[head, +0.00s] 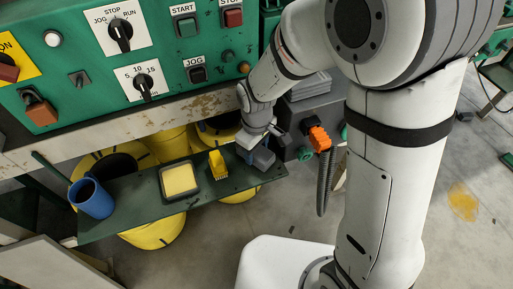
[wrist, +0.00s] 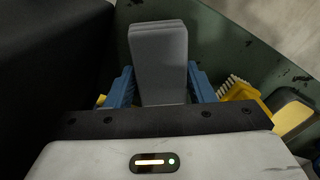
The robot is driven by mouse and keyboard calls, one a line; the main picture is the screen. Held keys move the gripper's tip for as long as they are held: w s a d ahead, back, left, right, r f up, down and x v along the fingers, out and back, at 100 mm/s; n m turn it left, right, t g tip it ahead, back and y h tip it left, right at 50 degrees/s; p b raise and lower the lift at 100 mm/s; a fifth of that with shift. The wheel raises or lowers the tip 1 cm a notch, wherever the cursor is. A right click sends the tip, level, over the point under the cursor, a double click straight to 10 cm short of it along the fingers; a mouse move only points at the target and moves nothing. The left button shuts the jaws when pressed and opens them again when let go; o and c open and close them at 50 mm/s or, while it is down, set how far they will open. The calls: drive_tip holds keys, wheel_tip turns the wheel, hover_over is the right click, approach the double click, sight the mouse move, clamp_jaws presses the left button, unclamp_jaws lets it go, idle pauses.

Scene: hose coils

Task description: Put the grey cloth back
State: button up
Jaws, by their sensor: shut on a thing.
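The grey cloth (wrist: 158,50) is a folded, layered pad between the blue fingers of my gripper (wrist: 160,82) in the wrist view. My gripper is shut on it. In the head view, my gripper (head: 250,150) is low over the right end of a dark green shelf (head: 128,208). The cloth (head: 264,160) shows there as a small dark grey block at the shelf's right end. I cannot tell whether it touches the shelf.
The shelf also holds a yellow brush (head: 217,165), a yellow pad in a dark tray (head: 179,181) and a blue mug (head: 92,198). A green control panel (head: 60,110) stands behind. A grey box with an orange connector (head: 319,138) and hose is to the right.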

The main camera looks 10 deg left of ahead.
drive_tip(key=shift+f+b, duration=0.4)
drive_tip(key=shift+f, duration=0.15)
idle(0.4)
drive_tip(key=o, duration=1)
drive_tip(key=shift+c, duration=0.2)
drive_tip(key=shift+r, duration=0.2)
drive_tip(key=shift+r+p, duration=2.95)
drive_tip(key=shift+r, duration=0.9)
drive_tip(key=shift+r, duration=0.1)
wheel_tip(320, 180, up, 8)
drive_tip(key=shift+f+b, duration=0.2)
drive_tip(key=shift+b, duration=0.1)
